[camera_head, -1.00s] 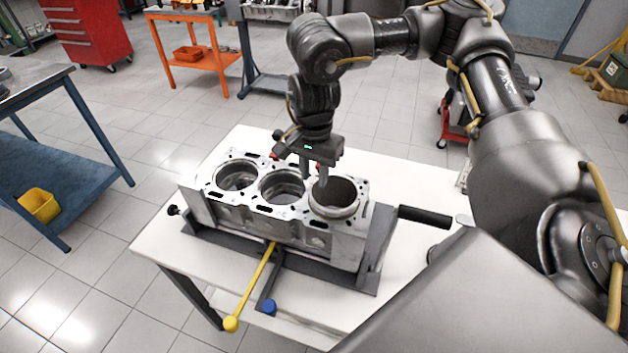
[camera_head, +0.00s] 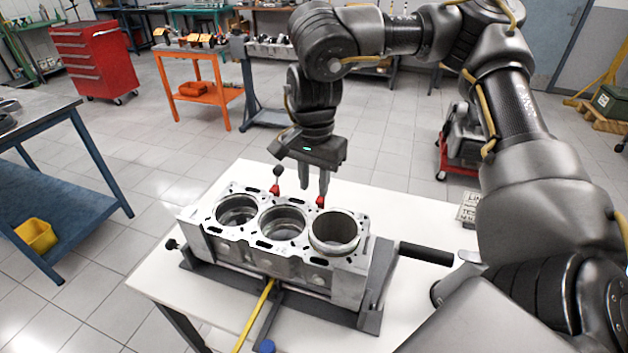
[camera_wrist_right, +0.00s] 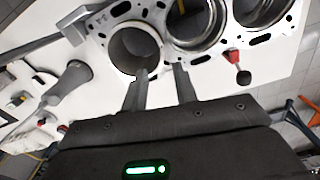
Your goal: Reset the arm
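My right arm comes in from the right in the head view. Its gripper (camera_head: 314,184) hangs fingers-down just above and behind the engine block. The two fingers are apart with nothing between them; they also show spread and empty in the right wrist view (camera_wrist_right: 160,80). The grey engine block (camera_head: 232,245) sits in a dark holding fixture on the white table (camera_head: 150,288), with three round bores on top. A cylinder liner (camera_head: 334,232) stands in the right bore, its rim raised above the deck. My left gripper is not in view.
The fixture has a black handle (camera_head: 426,254) at right and a yellow lever (camera_head: 254,315) in front. Red-tipped knobs stand behind the block. A blue workbench (camera_head: 75,205) is at left, an orange cart (camera_head: 212,95) and red tool chest (camera_head: 92,62) further back.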

